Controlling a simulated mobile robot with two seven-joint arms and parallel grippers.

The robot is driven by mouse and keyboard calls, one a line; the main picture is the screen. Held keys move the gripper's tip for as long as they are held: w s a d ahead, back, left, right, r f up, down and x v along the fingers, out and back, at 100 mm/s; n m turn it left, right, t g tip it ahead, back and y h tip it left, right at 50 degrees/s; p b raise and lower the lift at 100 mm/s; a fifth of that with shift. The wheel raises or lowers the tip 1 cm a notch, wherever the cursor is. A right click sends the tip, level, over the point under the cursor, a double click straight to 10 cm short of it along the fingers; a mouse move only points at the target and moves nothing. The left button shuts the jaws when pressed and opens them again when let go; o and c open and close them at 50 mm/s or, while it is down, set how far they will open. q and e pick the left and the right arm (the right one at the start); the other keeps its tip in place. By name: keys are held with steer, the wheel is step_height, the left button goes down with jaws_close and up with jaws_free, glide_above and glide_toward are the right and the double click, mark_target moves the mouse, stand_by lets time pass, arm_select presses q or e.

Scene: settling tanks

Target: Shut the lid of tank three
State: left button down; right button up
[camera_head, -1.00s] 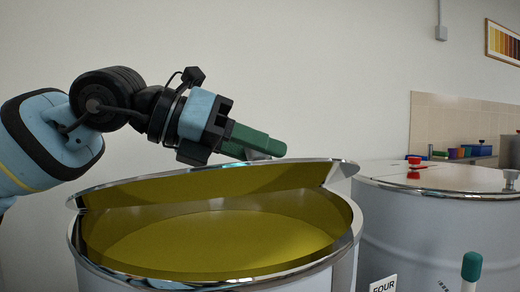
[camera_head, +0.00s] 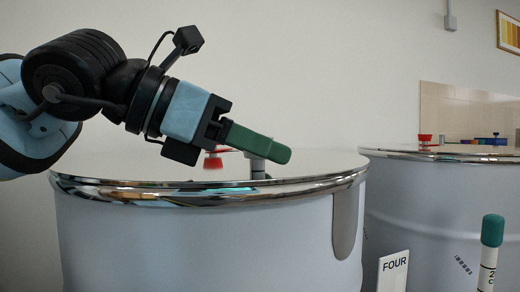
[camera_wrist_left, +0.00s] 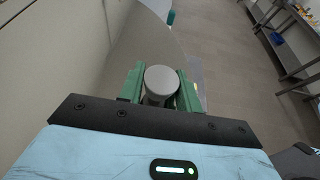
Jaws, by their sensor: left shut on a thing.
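A large grey tank (camera_head: 200,245) with a shiny metal rim stands in front in the head view; its own number is not visible. Its lid (camera_head: 120,187) lies down level at the rim, with no gap showing. A red fitting (camera_head: 213,160) stands on the lid. My left gripper (camera_head: 262,147), with green fingers, is above the lid and shut on a grey knob (camera_head: 257,169). In the left wrist view the knob's round top (camera_wrist_left: 162,80) sits between the green fingers. My right gripper is not in view.
A second tank (camera_head: 440,195) stands close by on the right, its lid down with a red fitting (camera_head: 425,139) on top. A sign reading FOUR (camera_head: 393,270) and a green-capped tube (camera_head: 492,240) stand in front of it.

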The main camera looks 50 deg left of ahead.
mark_target(193, 174)
arm_select(q)
steer(key=shift+f, duration=0.25)
steer(key=c, duration=1)
jaws_free()
steer(key=shift+r, duration=0.1)
steer(key=shift+s+r, duration=0.25)
steer(key=shift+s, duration=0.2)
steer(key=v, duration=0.7)
steer(key=shift+f, duration=0.1)
